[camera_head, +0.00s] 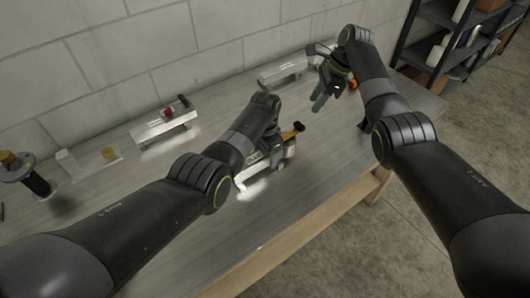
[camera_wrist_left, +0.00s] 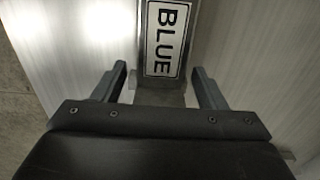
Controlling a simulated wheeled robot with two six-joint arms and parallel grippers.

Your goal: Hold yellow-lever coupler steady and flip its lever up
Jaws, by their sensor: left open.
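The yellow-lever coupler (camera_head: 278,158) sits on the bench, partly hidden behind my left arm. Its black lever with a yellow tip (camera_head: 297,128) slants up to the right. A plate reading BLUE shows on its bar in the left wrist view (camera_wrist_left: 165,40). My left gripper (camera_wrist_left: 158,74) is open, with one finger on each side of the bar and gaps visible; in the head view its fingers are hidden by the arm. My right gripper (camera_head: 320,76) is open and empty, above the bench behind and right of the coupler.
A second aluminium trailer piece with a red part (camera_head: 166,126) stands at the back left. Another trailer piece (camera_head: 282,72) stands near the wall. The bench front is clear.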

